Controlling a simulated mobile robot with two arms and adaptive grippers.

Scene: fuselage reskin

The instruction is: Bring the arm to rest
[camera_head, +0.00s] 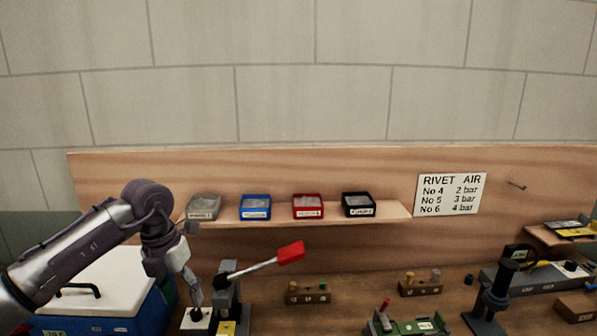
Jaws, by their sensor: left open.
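My left arm (85,245) comes in from the left and bends down at the wrist. My left gripper (195,304) points down over the bench, just left of a dark stand with a lever that has a red handle (291,252). It is open, and I see nothing held in it. A small white block with a dark top (198,320) lies right below the fingertips; I cannot tell whether they touch it. My right gripper is not in view.
A shelf holds grey (203,208), blue (255,208), red (308,207) and black (358,205) bins. A blue box with a white lid (105,280) stands under my arm. Small wooden blocks (308,293), a green fixture (410,325) and a black stand (490,298) are to the right.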

